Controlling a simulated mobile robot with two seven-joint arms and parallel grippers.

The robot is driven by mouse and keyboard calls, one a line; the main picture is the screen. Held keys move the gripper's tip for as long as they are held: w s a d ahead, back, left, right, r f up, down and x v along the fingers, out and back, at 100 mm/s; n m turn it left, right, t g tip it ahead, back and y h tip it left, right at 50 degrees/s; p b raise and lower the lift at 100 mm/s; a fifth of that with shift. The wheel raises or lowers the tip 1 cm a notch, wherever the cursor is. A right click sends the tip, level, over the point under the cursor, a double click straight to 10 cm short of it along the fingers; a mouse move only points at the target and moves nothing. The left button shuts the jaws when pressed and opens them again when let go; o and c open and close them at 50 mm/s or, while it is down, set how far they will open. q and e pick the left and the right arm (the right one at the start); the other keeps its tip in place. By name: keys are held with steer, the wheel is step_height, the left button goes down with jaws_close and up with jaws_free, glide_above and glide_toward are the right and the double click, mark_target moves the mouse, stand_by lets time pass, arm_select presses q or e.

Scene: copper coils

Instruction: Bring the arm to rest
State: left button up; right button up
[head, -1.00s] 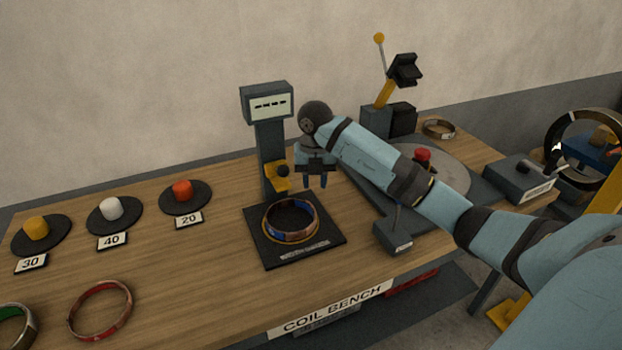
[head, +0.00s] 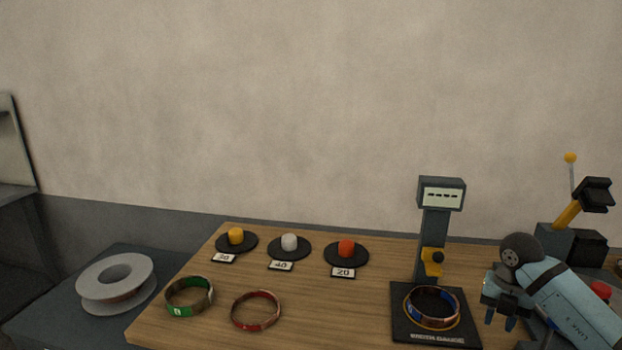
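My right gripper (head: 500,318) is at the lower right of the head view, its fingers pointing down with a gap between them and nothing seen in it. It is just right of the black gauge plate (head: 402,324), apart from the coil. A copper-and-blue coil (head: 432,322) lies on that plate, below the gauge post with its small display (head: 441,194). My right arm comes in from the lower right corner. My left gripper is not in view.
A green-marked coil (head: 190,310) and a red coil (head: 256,326) lie on the wooden bench's left part. Yellow, white and red pegs (head: 346,248) stand on black discs behind them. A grey spool (head: 115,283) sits on a side table. A lever device (head: 570,215) stands at right.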

steer(key=s+a+f+n+y, duration=0.2)
steer(key=a+f+y, duration=0.25)
steer(key=a, duration=0.45)
steer(key=s+a+f+n+y, duration=0.1)
steer(key=s+a+f+y, duration=0.3)
steer(key=a, duration=0.5)
steer(key=s+a+r+m+t+y, duration=0.45)
steer(key=a+t+y, duration=0.25)
steer(key=a+y, duration=0.2)
steer(key=s+d+f+m+t+h, duration=0.2)
steer(key=s+f+m+h, duration=0.6)
steer(key=m, duration=0.4)
steer(key=s+d+f+m+t+h, duration=0.2)
steer(key=s+f+m+h, duration=0.45)
steer(key=f+m, duration=0.5)
arm_select(q)
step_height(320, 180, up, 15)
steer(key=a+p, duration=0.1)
steer(key=p, duration=1.6)
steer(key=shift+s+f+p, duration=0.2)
steer(key=shift+p, duration=0.1)
arm_select(e)
step_height(320, 180, up, 16)
steer(key=s, duration=0.2)
steer(key=shift+s+d+f+m, duration=0.15)
steer(key=shift+s+d+m, duration=0.05)
steer(key=shift+d+m, duration=0.2)
